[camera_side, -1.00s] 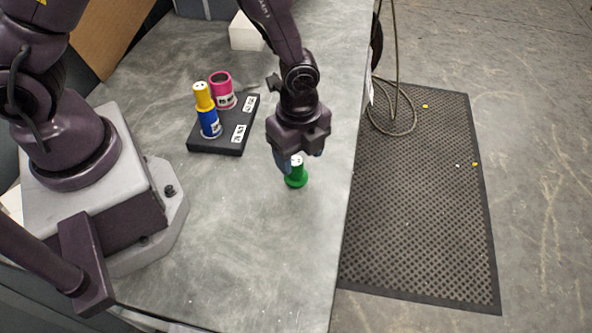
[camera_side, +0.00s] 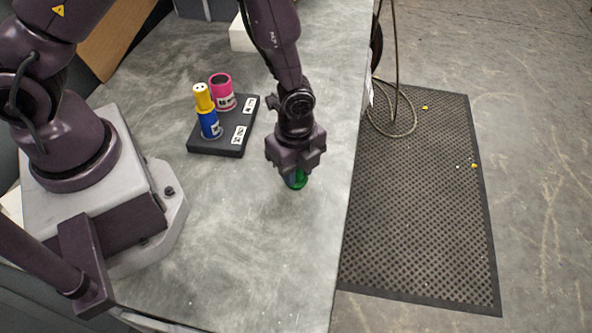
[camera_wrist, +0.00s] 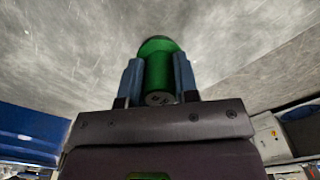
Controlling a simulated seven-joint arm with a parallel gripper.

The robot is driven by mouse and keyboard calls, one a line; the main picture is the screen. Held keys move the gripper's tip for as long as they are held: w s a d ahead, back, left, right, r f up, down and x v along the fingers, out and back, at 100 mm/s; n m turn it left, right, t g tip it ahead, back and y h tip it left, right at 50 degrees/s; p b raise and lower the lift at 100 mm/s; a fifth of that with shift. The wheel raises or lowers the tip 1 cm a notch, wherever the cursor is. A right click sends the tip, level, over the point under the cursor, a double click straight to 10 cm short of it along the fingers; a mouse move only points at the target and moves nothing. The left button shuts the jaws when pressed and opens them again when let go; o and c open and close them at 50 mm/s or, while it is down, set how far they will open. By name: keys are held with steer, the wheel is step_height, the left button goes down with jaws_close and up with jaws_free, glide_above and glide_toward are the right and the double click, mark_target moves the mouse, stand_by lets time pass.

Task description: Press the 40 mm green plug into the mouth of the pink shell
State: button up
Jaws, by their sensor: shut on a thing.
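The green plug (camera_side: 297,181) stands on the grey table, mostly covered by my gripper (camera_side: 296,178) in the side view. In the wrist view the green plug (camera_wrist: 158,72) sits between the two blue fingers of my gripper (camera_wrist: 158,78), which are shut on it. Its wider green end points away from the palm. The pink shell (camera_side: 222,92) stands upright on a black block (camera_side: 218,150), with its open mouth facing up. It is left of and behind my gripper in the side view, and apart from it.
A blue shell (camera_side: 209,124) with a yellow plug (camera_side: 203,97) in its top stands on the same block, in front of the pink shell. A white box (camera_side: 242,36) is at the back. The table (camera_side: 235,235) is clear around the green plug.

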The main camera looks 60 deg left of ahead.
step_height(320, 180, up, 8)
steer(key=shift+r, duration=0.2)
steer(key=s+a+r+n, duration=0.1)
steer(key=a+r+n, duration=0.1)
steer(key=a, duration=0.6)
steer(key=a+r+n, duration=0.2)
steer(key=a+n, duration=0.2)
steer(key=a, duration=0.5)
steer(key=s+a+r+n, duration=0.1)
steer(key=a+r+n, duration=0.2)
steer(key=a, duration=0.6)
steer(key=shift+s+a, duration=0.2)
steer(key=shift+s, duration=0.15)
steer(key=shift+f, duration=2.4)
steer(key=shift+f, duration=1.4)
